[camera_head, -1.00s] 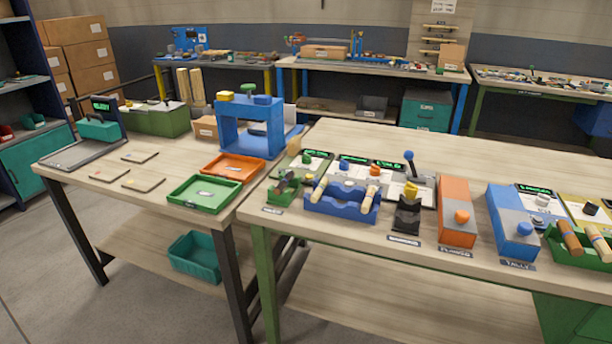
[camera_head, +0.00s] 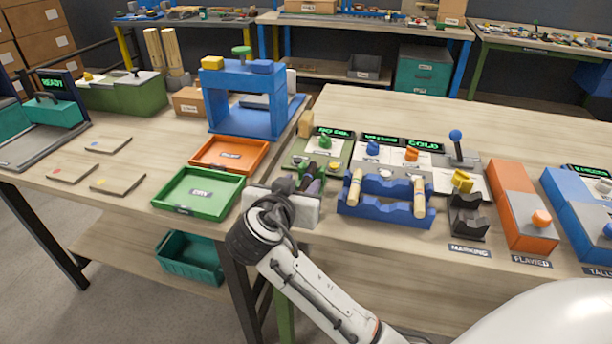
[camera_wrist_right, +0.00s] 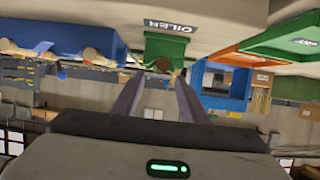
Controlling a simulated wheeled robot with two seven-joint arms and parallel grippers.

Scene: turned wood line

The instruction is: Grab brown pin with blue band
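I cannot make out a brown pin with a blue band in the current views. The blue rack (camera_head: 385,208) holds two pale wooden pins, one at its left end (camera_head: 354,190) and one at its right end (camera_head: 419,196). My right gripper (camera_head: 311,180) reaches in from below, left of the blue rack, in front of the green oiler station (camera_head: 325,146), and partly hides it. In the right wrist view, which looks upside down, its two fingers (camera_wrist_right: 158,82) stand apart with nothing seen held between them. My left gripper is not in view.
A green tray (camera_head: 190,209) and an orange tray (camera_head: 254,156) lie left of my right gripper, with a blue press frame (camera_head: 248,125) behind. A black marking stand (camera_head: 466,217), an orange station (camera_head: 520,230) and a blue station (camera_head: 580,215) line the bench to the right.

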